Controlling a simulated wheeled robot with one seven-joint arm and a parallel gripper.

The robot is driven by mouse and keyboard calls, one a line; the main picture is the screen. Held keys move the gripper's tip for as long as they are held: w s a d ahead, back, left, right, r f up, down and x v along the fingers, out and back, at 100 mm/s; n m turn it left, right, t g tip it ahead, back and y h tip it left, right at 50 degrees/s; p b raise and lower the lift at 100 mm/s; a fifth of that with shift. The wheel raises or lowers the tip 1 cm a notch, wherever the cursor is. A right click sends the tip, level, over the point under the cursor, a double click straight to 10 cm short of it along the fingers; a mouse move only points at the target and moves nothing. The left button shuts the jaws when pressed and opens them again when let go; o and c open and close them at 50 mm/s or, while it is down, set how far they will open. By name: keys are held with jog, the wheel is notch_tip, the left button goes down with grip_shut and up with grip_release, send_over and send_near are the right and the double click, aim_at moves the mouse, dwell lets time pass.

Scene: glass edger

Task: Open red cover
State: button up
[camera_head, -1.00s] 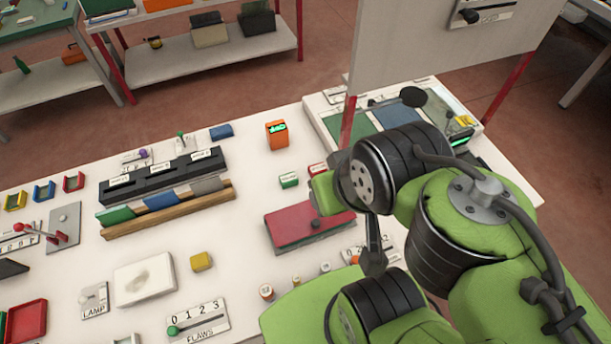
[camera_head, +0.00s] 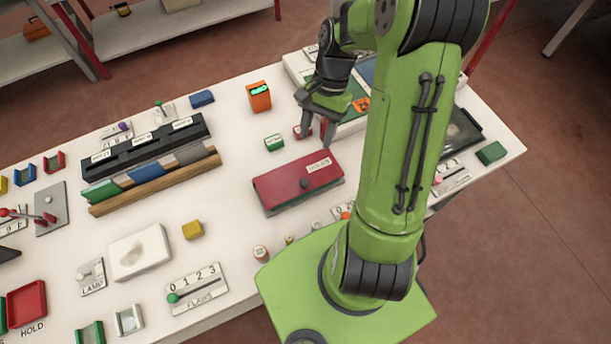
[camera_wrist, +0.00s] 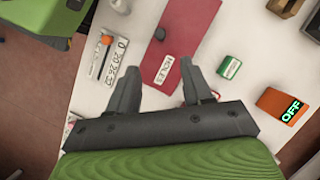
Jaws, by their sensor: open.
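The red cover (camera_head: 292,181) is a flat red lid labelled HOLES, with a dark round knob (camera_head: 304,184) in its middle. It lies shut on a grey base on the white table. My gripper (camera_head: 318,143) is above the table at the cover's far edge, fingers apart and empty. In the wrist view the red cover (camera_wrist: 187,32) lies beyond and between the open fingers (camera_wrist: 163,88), its HOLES label nearest the gripper and the dark knob (camera_wrist: 159,34) farther off. No contact between gripper and cover shows.
A small green block (camera_head: 274,143) and an orange box with a lit display (camera_head: 260,97) stand beyond the cover. A black rack (camera_head: 147,145) is at left, a yellow block (camera_head: 192,230) in front. A slider plate (camera_wrist: 105,60) lies beside the cover. White table between is clear.

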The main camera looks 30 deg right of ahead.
aim_at(305, 181)
jog(key=b+x, duration=0.2)
jog(key=x, duration=1.2)
jog(key=shift+f, duration=0.25)
grip_shut()
